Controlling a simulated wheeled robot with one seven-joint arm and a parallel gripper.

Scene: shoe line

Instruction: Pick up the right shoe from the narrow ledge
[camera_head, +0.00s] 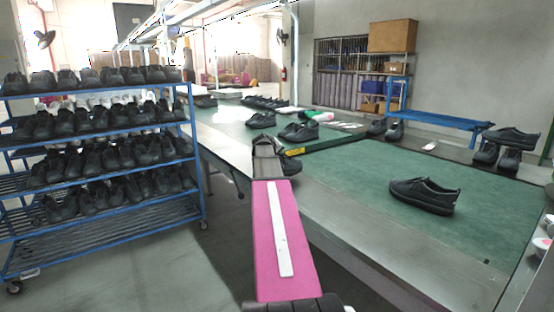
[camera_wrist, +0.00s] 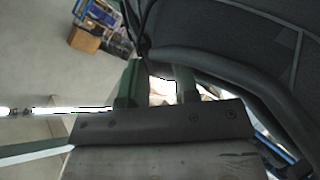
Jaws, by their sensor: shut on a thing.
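My gripper (camera_head: 268,142) is at the end of my pink arm, over the near edge of the green-topped line. In the wrist view my gripper (camera_wrist: 157,85) is shut on a dark shoe (camera_wrist: 235,50), which fills the upper right close to the fingers. The exact grip spot is hard to make out. In the head view a black shoe (camera_head: 290,165) shows just right of my gripper, partly hidden by it; this appears to be the held shoe. I cannot tell from its visible part whether it is a right shoe.
A single black shoe (camera_head: 424,195) lies on the green surface (camera_head: 340,185) at right. Open floor lies between cart and line.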

